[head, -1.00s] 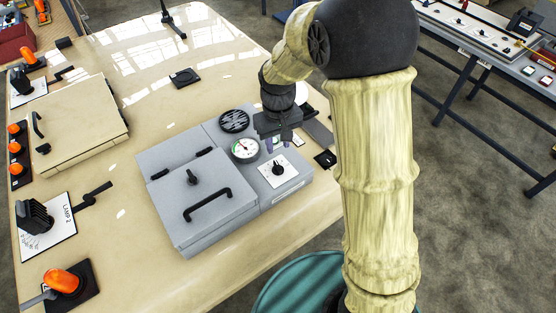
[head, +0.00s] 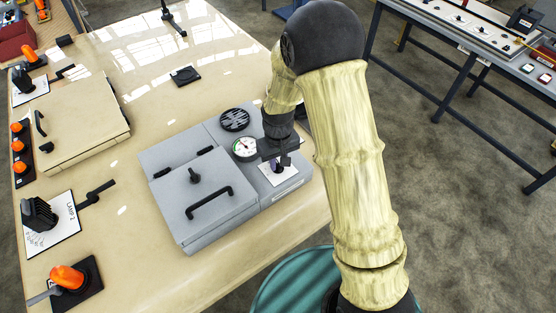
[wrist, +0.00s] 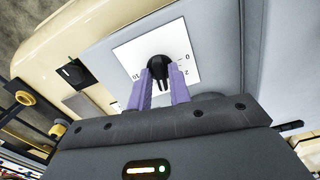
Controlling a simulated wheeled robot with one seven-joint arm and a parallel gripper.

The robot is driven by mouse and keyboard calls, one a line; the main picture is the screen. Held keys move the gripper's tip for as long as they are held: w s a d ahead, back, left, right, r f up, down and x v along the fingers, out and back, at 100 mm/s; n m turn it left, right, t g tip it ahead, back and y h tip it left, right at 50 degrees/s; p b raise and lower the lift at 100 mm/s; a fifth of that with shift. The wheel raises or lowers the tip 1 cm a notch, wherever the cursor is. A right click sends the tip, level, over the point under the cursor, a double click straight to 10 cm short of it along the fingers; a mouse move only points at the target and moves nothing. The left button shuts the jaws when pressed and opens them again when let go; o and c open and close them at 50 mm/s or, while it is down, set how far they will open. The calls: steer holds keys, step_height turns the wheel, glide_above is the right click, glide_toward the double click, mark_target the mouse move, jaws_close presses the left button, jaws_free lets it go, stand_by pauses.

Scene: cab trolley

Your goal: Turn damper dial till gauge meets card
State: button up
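The damper dial is a black knob (wrist: 158,68) on a white marked plate (wrist: 184,52), seen in the wrist view. In the head view my gripper largely hides the knob, and part of its white plate (head: 290,179) shows. My gripper (wrist: 162,78) has its two purple fingers apart, one on each side of the knob's near end. I cannot tell whether they touch it. It also shows in the head view (head: 281,162), above the plate. The round white gauge (head: 244,148) is just left of my gripper; its needle is too small to read. I cannot make out a separate card.
The grey unit has a lid with a black handle (head: 209,203) and a small knob (head: 195,176), plus a round black vent (head: 235,120) behind the gauge. A beige box (head: 82,120) and a LAMP 2 plate (head: 62,222) lie left. Bare tabletop surrounds the unit's left side.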

jaws_close()
steer(key=shift+m, duration=0.7)
steer(key=shift+o, duration=2)
jaws_free()
